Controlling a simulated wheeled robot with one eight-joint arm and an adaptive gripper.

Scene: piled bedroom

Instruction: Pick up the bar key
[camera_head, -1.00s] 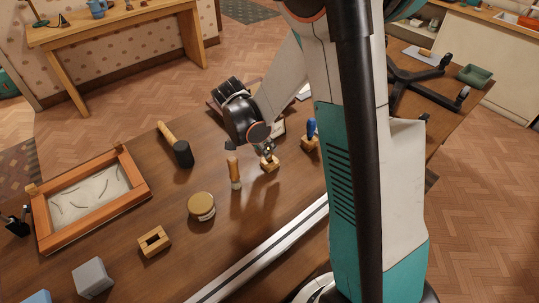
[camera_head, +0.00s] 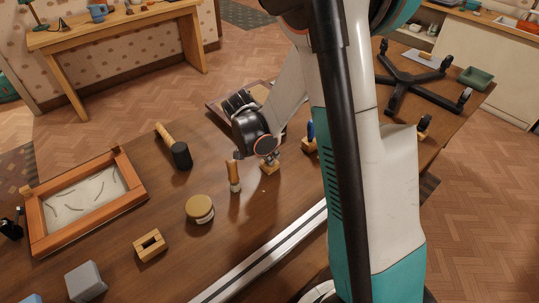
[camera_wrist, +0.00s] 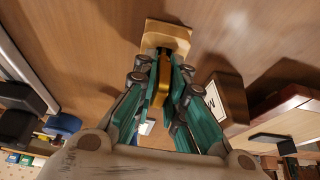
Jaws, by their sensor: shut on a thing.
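The bar key (camera_wrist: 164,80) shows in the wrist view as a narrow brass-coloured bar between my fingers. My gripper (camera_wrist: 163,85) is shut on it. A small light wooden block (camera_wrist: 168,33) lies just beyond the fingertips, and whether the key still touches it I cannot tell. In the head view my gripper (camera_head: 269,157) points down over the same wooden block (camera_head: 269,168) on the brown table. The key itself is too small and covered there to make out.
Close by stand a wooden-handled tool (camera_head: 234,175) and a blue-handled tool (camera_head: 310,132). A round tin (camera_head: 199,208), slotted block (camera_head: 150,246), mallet (camera_head: 180,154) and framed sand tray (camera_head: 40,222) lie leftward. A metal rail (camera_head: 262,262) runs along the front.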

